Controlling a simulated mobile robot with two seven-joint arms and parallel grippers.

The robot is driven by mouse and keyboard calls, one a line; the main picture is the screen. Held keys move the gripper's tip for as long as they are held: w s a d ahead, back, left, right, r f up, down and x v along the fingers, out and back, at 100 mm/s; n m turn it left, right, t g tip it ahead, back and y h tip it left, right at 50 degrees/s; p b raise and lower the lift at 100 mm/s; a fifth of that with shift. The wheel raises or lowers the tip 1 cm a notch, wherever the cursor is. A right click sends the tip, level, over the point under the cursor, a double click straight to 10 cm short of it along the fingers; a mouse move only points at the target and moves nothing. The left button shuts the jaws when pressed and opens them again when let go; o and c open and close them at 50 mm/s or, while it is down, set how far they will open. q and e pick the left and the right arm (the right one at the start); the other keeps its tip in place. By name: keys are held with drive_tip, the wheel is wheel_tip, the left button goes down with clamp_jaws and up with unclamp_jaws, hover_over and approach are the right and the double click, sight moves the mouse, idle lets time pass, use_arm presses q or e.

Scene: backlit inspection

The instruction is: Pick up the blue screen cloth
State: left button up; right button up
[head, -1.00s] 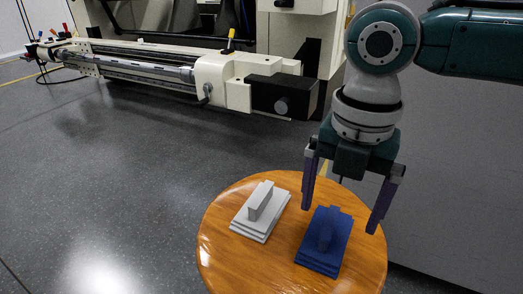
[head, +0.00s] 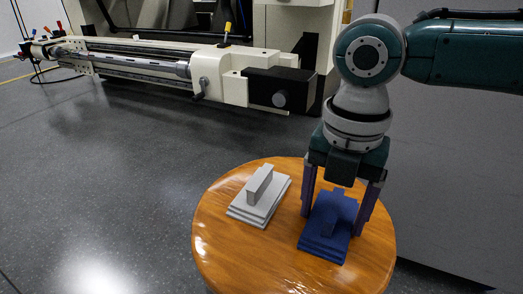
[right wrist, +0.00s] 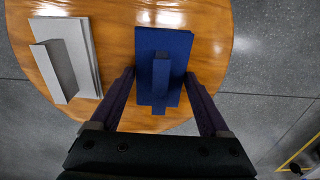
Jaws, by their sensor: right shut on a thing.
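The blue screen cloth (head: 323,242) is a folded, layered stack with a raised block on top, and lies on the round wooden table. It also shows in the right wrist view (right wrist: 148,42). My right gripper (head: 336,215) points down over it, with one purple finger at each side of the cloth. In the right wrist view my right gripper (right wrist: 158,73) is shut on the cloth, a finger along its left and right edges. The cloth appears to rest on the table. My left gripper is not in view.
A similar grey stack (head: 254,207) lies left of the cloth on the round wooden table (head: 225,250), a small gap apart. A cream-coloured machine (head: 225,75) with a long bed stands behind. Open grey floor lies to the left.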

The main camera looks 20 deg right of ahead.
drive_tip(key=c, duration=0.5)
